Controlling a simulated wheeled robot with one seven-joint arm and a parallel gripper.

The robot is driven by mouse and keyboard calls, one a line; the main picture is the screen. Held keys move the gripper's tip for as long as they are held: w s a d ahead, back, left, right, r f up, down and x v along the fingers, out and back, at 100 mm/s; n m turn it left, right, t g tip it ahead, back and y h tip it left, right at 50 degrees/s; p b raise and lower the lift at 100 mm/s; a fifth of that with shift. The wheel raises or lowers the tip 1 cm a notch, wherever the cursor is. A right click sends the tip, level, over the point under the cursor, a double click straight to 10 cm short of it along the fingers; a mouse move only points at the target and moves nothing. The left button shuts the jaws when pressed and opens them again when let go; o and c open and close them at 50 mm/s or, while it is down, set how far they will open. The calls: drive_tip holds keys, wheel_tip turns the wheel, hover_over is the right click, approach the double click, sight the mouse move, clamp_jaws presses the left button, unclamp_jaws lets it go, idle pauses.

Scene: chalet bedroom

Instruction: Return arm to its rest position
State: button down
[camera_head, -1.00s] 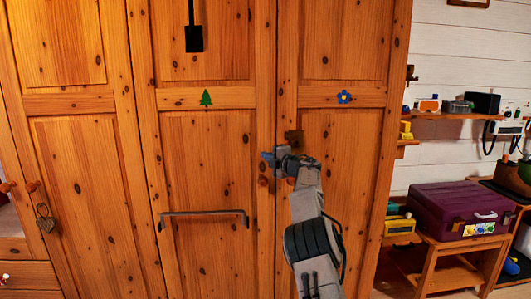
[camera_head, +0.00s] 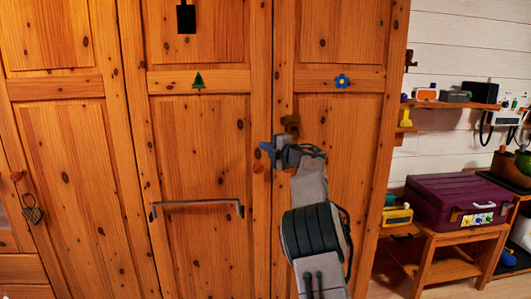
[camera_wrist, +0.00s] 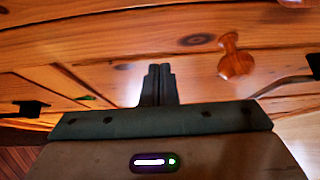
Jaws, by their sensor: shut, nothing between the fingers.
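My gripper (camera_head: 268,151) is in front of the wooden wardrobe (camera_head: 190,130), near the seam between its middle and right doors. In the wrist view my gripper (camera_wrist: 157,72) has its two dark fingers together, with nothing between them. My arm reaches up from the bottom of the head view, bent, not folded in. A round wooden knob (camera_head: 258,167) sits just below the gripper in the head view. A wooden knob (camera_wrist: 235,58) also shows right of the fingers in the wrist view. I cannot tell whether the gripper touches the door.
A metal bar handle (camera_head: 198,206) sits on the middle door. A heart-shaped padlock (camera_head: 32,209) hangs at left. A purple case (camera_head: 462,198) stands on a low wooden table at right, below a shelf (camera_head: 450,104). The floor before the wardrobe is mostly out of view.

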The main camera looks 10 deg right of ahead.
drive_tip(key=s+d, duration=0.3)
drive_tip(key=d, duration=0.6)
drive_tip(key=s+d+r+m+t+h+p, duration=0.2)
drive_tip(key=s+d+r+m+h, duration=0.1)
drive_tip(key=r+m+h, duration=0.15)
drive_tip(key=s+d+r+m+t+h+p, duration=0.2)
drive_tip(key=s+d+r+m+h+p, duration=0.1)
drive_tip(key=r+m, duration=0.3)
drive_tip(key=s+m+g+h+p, duration=0.3)
drive_tip(key=s+m+h, duration=0.2)
drive_tip(key=s+m, duration=0.25)
drive_tip(key=s+a+f+m+g+y+p, duration=0.1)
drive_tip(key=s+a+f+g, duration=0.3)
drive_tip(key=s, duration=0.9)
drive_tip(key=s+a+f+m+g+y+p, duration=0.1)
drive_tip(key=s+a+f+m+g+p, duration=0.2)
drive_tip(key=s, duration=1.1)
drive_tip(key=s+a+f+m+g+y+p, duration=0.1)
drive_tip(key=s+a+f+g, duration=0.5)
drive_tip(key=s, duration=0.7)
wheel_tip(320, 180, down, 3)
drive_tip(key=a+m+p, duration=0.1)
drive_tip(key=a+p, duration=0.1)
drive_tip(key=shift+s+a+r, duration=0.15)
drive_tip(key=shift+s+a, duration=0.05)
drive_tip(key=shift+a, duration=0.15)
